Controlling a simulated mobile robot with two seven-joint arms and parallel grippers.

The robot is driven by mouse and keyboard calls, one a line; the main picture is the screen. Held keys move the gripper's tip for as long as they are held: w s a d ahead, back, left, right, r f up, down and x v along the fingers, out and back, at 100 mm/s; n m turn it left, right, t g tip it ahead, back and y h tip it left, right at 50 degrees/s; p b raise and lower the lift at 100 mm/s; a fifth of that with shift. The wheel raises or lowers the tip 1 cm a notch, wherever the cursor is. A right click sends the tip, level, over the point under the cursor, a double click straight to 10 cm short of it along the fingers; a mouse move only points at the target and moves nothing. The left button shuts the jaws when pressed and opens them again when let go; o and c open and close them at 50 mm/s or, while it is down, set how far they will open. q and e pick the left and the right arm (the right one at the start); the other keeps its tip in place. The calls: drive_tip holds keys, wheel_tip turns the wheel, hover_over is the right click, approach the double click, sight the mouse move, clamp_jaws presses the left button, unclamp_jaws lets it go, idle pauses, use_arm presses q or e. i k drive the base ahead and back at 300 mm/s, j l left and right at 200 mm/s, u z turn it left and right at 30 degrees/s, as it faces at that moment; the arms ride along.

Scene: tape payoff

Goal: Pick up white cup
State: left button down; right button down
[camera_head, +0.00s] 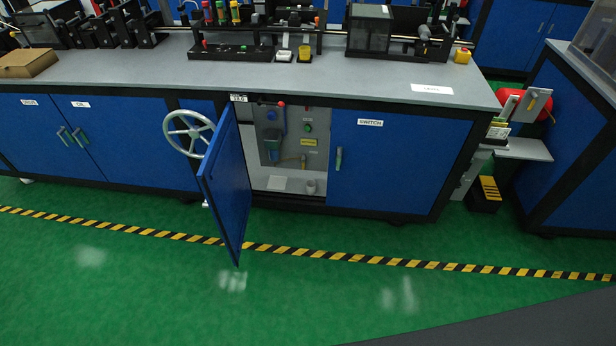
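A small pale grey-white cup-shaped thing (311,187) stands on the floor of the open cabinet, at the right of the opening. It is small in the picture, and I cannot tell for sure that it is the white cup. A flat white object (277,184) lies to its left in the same cabinet. Neither of my grippers shows in the head view.
The blue cabinet door (228,185) stands open towards me, left of the opening. A grey handwheel (190,134) is beside it. The grey worktop (130,75) above carries machines and a cardboard box (27,63). The green floor (150,285) in front is clear, with a yellow-black stripe (330,255).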

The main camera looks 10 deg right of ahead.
sight(311, 185)
drive_tip(key=i+l+z, duration=0.3)
drive_tip(key=i, duration=0.45)
drive_tip(key=i+j+z, duration=0.15)
drive_tip(key=i+z, duration=0.2)
drive_tip(key=i, duration=0.4)
drive_tip(key=i+j+z, duration=0.3)
drive_tip(key=i, duration=0.5)
drive_tip(key=l, duration=0.1)
